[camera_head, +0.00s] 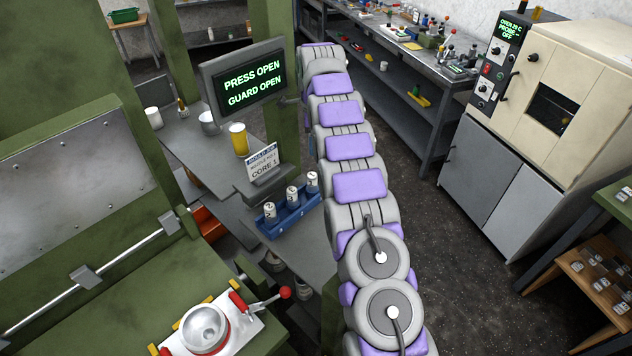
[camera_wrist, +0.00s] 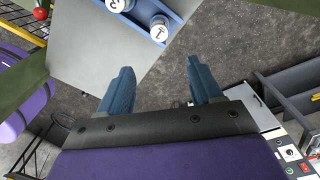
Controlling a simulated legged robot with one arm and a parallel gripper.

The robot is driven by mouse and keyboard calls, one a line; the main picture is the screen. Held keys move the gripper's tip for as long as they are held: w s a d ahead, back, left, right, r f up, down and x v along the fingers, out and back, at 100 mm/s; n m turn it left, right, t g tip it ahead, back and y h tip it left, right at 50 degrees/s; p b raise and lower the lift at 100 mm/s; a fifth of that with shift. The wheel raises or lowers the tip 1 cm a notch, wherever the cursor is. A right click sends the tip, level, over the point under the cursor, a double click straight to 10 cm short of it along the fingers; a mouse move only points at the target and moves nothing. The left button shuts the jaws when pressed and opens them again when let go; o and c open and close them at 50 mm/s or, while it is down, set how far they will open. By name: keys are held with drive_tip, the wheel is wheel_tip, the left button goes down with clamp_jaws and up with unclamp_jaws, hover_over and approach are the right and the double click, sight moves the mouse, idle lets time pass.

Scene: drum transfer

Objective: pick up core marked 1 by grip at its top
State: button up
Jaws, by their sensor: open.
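Three white cores stand in a row in a blue tray (camera_head: 280,225) on the grey bench. The right-hand core (camera_head: 312,183) appears to bear a 1, though the mark is small; the left core (camera_head: 270,211) seems to read 2. In the wrist view, the end core (camera_wrist: 158,29) shows a mark like a 1, beside another core (camera_wrist: 119,4), on the tray's blue edge (camera_wrist: 181,30). My gripper (camera_wrist: 158,72) is open and empty, its blue fingers apart, with the cores beyond them near the top of the picture.
A card reading CORE 1 (camera_head: 262,166) stands behind the tray, near a yellow cup (camera_head: 239,139). A screen (camera_head: 251,84) reads PRESS OPEN, GUARD OPEN. A red-knobbed lever (camera_head: 285,293) is at front. The cream oven (camera_head: 575,100) is right; floor between is clear.

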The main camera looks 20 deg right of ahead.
drive_tip(key=b, duration=0.2)
approach(313, 181)
drive_tip(key=f, duration=0.2)
drive_tip(key=w+f, duration=0.1)
drive_tip(key=f, duration=0.3)
drive_tip(key=shift+w+d, duration=0.3)
drive_tip(key=shift+d, duration=0.05)
drive_tip(key=shift+a+f, duration=0.2)
drive_tip(key=shift+f, duration=0.05)
drive_tip(key=shift+a+f, duration=0.25)
drive_tip(key=shift+a, duration=0.4)
drive_tip(key=shift+f, duration=0.35)
drive_tip(key=f, duration=0.1)
drive_tip(key=d+f, duration=0.1)
drive_tip(key=f, duration=0.1)
drive_tip(key=shift+d+f+b, duration=0.1)
drive_tip(key=shift+f+b, duration=0.2)
drive_tip(key=shift+b, duration=0.05)
drive_tip(key=shift+d+f, duration=0.3)
drive_tip(key=shift+d, duration=0.1)
drive_tip(key=shift+a+r, duration=0.1)
drive_tip(key=shift+a, duration=0.55)
drive_tip(key=c, duration=0.4)
drive_tip(key=shift+a, duration=0.1)
drive_tip(key=shift+c, duration=0.8)
drive_tip(key=shift+d, duration=0.5)
clamp_jaws()
